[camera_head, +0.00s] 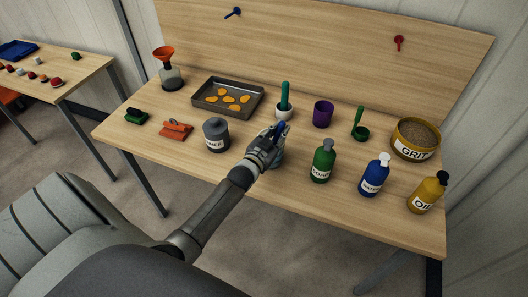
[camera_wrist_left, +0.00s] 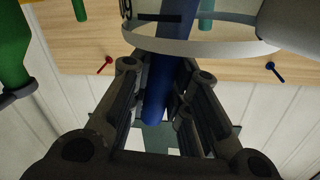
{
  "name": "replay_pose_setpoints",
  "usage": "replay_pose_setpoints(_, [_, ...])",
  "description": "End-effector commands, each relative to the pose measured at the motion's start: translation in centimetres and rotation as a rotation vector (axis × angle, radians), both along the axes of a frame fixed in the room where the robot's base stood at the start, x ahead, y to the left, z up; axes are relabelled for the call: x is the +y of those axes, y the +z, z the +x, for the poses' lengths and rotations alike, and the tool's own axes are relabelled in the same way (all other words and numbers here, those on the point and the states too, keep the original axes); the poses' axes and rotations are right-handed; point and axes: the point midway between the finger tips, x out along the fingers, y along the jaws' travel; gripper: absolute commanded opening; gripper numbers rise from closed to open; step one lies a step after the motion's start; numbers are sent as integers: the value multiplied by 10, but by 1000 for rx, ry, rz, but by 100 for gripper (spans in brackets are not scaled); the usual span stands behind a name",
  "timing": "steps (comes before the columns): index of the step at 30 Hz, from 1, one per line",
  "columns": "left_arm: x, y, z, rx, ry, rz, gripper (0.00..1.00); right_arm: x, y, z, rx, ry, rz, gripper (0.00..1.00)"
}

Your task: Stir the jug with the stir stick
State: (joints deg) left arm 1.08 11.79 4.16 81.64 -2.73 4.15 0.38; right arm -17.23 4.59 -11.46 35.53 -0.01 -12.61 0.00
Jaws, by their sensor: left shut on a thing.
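My left gripper (camera_head: 277,133) is shut on a blue stir stick (camera_head: 281,127) over the middle of the workbench. In the left wrist view the blue stick (camera_wrist_left: 158,95) stands between the two fingers (camera_wrist_left: 160,100). A pale, see-through jug rim (camera_wrist_left: 210,49) curves close beyond the fingers, and the stick meets it. In the head view a bluish-grey part of the jug (camera_head: 278,161) shows just below the hand; the rest is hidden. The stick's lower end is hidden there, so I cannot tell how deep it reaches. My right gripper is not in view.
A grey tin (camera_head: 216,134) stands left of the hand and a green bottle (camera_head: 323,160) right of it. Behind are a white mortar (camera_head: 284,113), a purple cup (camera_head: 323,114) and a baking tray (camera_head: 206,105).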

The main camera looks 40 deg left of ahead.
Motion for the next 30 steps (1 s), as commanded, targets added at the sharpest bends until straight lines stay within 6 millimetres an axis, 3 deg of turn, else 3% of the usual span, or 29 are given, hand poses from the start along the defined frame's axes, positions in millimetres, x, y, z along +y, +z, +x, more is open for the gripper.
replay_pose_setpoints(14, [-1,2,1,-1,1,1,0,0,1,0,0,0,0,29])
replay_pose_setpoints(30, [-11,44,3,-1,1,1,0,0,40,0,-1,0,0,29])
